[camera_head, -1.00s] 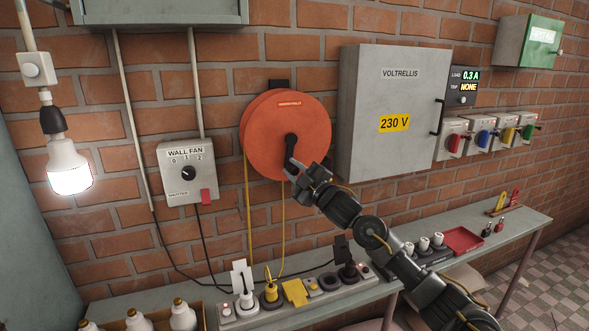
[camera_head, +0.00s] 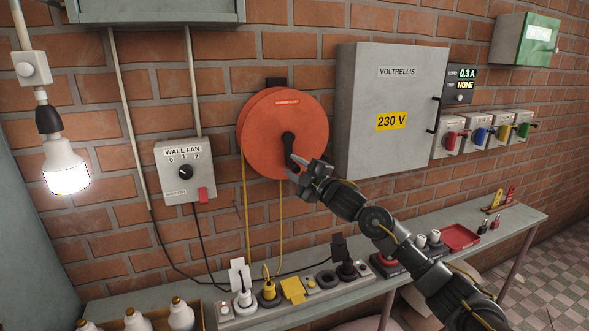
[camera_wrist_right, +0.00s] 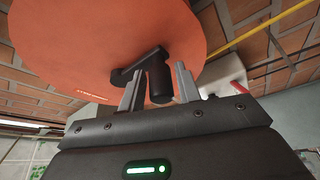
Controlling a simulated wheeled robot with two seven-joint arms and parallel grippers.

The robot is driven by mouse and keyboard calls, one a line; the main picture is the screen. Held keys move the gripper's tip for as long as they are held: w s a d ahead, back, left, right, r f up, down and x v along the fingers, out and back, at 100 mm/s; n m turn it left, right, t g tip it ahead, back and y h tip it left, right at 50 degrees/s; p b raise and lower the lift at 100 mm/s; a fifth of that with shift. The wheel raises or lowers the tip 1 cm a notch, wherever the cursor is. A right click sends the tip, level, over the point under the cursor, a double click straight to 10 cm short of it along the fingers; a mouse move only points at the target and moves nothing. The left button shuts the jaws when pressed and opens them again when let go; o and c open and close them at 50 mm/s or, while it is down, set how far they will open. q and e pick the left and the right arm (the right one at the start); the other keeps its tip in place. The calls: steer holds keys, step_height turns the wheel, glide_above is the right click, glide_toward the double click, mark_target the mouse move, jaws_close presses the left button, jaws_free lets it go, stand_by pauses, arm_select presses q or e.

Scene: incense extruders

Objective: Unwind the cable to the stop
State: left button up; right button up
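The orange cable reel (camera_head: 262,140) hangs on the brick wall, with the yellow cable (camera_head: 247,215) hanging down from it in two strands. A black crank (camera_head: 288,145) points down from its hub. My right gripper (camera_head: 296,170) is at the crank's lower end. In the right wrist view, the black crank handle (camera_wrist_right: 159,82) stands between the two grey fingers of the right gripper (camera_wrist_right: 158,88), with a visible gap on each side. The fingers are open around it. My left gripper is not in view.
Below, a bench (camera_head: 345,298) carries a power strip (camera_head: 240,310) with several plugs and a red tray (camera_head: 460,237). A lit bulb (camera_head: 66,170) hangs at left.

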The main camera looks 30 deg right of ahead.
steer(key=shift+o, duration=1)
steer(key=shift+s+f, duration=0.1)
steer(key=shift+s, duration=0.05)
steer(key=b+v, duration=0.3)
steer(key=v, duration=0.7)
steer(key=shift+s+b, duration=0.25)
steer(key=shift+b, duration=0.1)
